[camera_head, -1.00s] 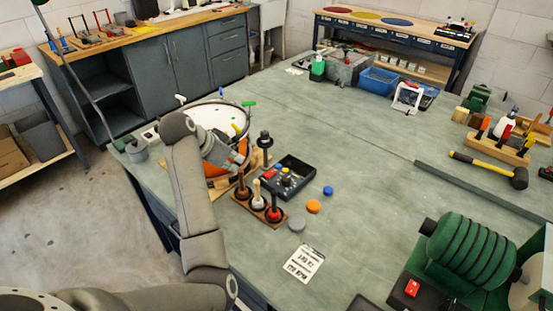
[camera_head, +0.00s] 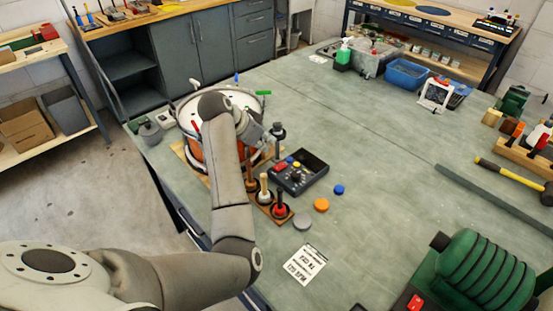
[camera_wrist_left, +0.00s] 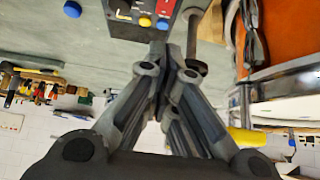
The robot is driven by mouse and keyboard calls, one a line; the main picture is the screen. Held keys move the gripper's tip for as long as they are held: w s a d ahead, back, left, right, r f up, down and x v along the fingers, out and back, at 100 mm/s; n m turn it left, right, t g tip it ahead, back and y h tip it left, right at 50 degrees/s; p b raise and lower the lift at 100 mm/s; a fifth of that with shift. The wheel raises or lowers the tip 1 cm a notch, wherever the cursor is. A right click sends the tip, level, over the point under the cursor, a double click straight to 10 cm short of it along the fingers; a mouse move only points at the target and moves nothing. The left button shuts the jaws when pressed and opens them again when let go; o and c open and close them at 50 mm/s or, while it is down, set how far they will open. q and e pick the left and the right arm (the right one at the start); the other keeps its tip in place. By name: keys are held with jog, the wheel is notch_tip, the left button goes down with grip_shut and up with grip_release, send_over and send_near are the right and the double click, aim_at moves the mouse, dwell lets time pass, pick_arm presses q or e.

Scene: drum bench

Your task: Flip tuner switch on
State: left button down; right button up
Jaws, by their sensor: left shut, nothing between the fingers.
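The tuner looks to be the dark box (camera_head: 312,172) with red, yellow and blue parts on top, lying on the bench right of the drum (camera_head: 190,112). A red part (camera_head: 281,167), perhaps its switch, is on its left side. In the left wrist view the box (camera_wrist_left: 122,26) shows at the top, partly cut off, with a red part (camera_wrist_left: 166,6) and a yellow button (camera_wrist_left: 145,21). My left gripper (camera_head: 268,141) is at the box's far-left side, between it and the drum. Its fingers (camera_wrist_left: 168,47) are shut and empty, just below the box in the wrist view. Contact cannot be told.
A wooden rack (camera_head: 252,194) of upright handled tools stands left of the box. An orange disc (camera_head: 321,205), a grey disc (camera_head: 302,222) and a blue disc (camera_head: 339,190) lie nearby. A printed card (camera_head: 303,264) lies in front. The bench middle is clear.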

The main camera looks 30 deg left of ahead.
pick_arm(q)
jog(key=p, duration=0.1)
send_over(282, 165)
jog(key=s, duration=0.2)
jog(key=f, duration=0.6)
jog(key=shift+a, duration=0.2)
notch_tip(282, 165, down, 2)
jog(key=shift+s+a+f+p, duration=0.1)
jog(key=shift+s+f+p, duration=0.1)
jog(key=shift+p, duration=0.25)
jog(key=shift+s+f, duration=0.1)
jog(key=shift+f, duration=0.6)
pick_arm(e)
jog(key=shift+w+d+r, duration=0.2)
jog(key=shift+d+r, duration=0.05)
jog(key=shift+r, duration=0.4)
jog(key=shift+w+d+r, duration=0.2)
jog(key=shift+d+r, duration=0.05)
jog(key=shift+r, duration=0.35)
pick_arm(q)
jog(key=shift+a, duration=0.1)
jog(key=shift+s+f+p, duration=0.15)
jog(key=shift+f+p, duration=0.15)
jog(key=shift+f, duration=0.1)
pick_arm(e)
jog(key=shift+a+r, duration=0.1)
jog(key=shift+r, duration=0.1)
jog(key=shift+a, duration=0.2)
